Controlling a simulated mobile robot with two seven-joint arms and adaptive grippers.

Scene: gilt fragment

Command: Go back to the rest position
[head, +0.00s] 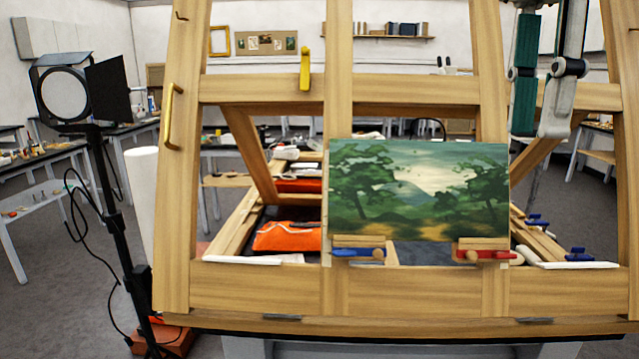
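A landscape painting (418,188) with green trees and a pale mountain stands upright on a large wooden easel frame (262,90). Two small wooden supports hold its lower edge, one with a blue clamp (358,252) and one with a red clamp (485,255). My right gripper (538,128) hangs down from the top right, above and to the right of the painting and apart from it. Its two fingers, one green and one grey, are apart with nothing seen between them. My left gripper is not in view.
A studio lamp (66,92) on a black stand with loose cables is at the left. An orange cloth (287,237) lies behind the lower beam. A yellow handle (305,69) sits on the upper beam. Worktables line the room, with open grey floor between.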

